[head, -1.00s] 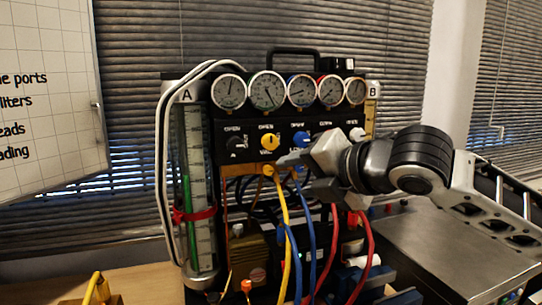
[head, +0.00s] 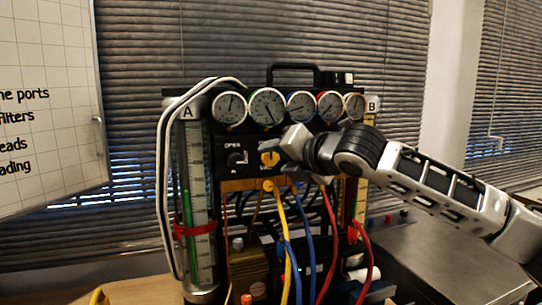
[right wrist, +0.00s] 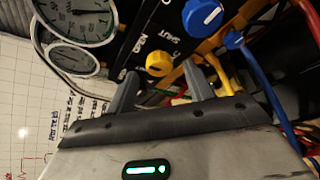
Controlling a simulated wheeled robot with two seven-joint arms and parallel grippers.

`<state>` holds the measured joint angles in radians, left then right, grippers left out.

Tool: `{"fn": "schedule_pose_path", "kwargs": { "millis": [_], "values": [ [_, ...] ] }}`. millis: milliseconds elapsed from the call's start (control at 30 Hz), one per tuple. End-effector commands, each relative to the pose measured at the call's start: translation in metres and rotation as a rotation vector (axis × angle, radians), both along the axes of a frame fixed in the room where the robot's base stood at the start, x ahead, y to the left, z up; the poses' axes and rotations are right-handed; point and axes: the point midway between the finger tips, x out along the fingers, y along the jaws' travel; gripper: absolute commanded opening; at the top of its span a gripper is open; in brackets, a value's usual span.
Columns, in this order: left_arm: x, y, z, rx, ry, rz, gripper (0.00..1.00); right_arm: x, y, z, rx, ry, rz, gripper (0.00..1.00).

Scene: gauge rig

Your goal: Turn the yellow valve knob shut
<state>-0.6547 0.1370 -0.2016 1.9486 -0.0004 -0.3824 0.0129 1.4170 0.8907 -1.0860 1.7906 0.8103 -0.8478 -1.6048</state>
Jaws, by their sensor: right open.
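The yellow valve knob (head: 267,158) sits on the black panel below the gauges, its right edge close against my gripper in the head view. My right gripper (head: 283,152) is open in front of the panel, hiding the blue knob and the ones to its right there. In the right wrist view, the yellow knob (right wrist: 157,64) shows between and just beyond the two fingertips. I see no clear contact with it. The blue knob (right wrist: 202,16) lies above the right finger in that view. My left gripper is not in view.
A black knob (head: 236,159) is left of the yellow one. A row of gauges (head: 268,106) is above. Yellow, blue and red hoses (head: 311,245) hang below the panel. A glass tube (head: 198,220) stands at left, a metal surface (head: 440,262) at right.

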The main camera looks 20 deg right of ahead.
Motion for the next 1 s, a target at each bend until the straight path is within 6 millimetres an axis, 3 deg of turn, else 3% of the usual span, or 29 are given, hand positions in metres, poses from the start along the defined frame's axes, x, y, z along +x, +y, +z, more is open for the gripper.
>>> {"fn": "schedule_pose_path", "kwargs": {
  "millis": [200,567,600,767,1000],
  "values": [
    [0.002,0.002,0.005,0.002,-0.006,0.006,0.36,0.025,0.009,-0.007,0.001,0.001,0.0,0.52],
    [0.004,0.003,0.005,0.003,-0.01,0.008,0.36,0.03,0.01,-0.01,0.0,0.001,0.001,0.52],
    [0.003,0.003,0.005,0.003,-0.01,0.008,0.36,0.03,0.01,-0.01,0.0,0.001,0.001,0.5],
    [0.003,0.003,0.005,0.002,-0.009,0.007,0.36,0.03,0.01,-0.01,0.0,0.001,0.0,0.08],
    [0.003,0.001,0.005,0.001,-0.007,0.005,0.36,0.03,0.01,-0.01,0.01,0.002,-0.001,0.08]
  ]
}}
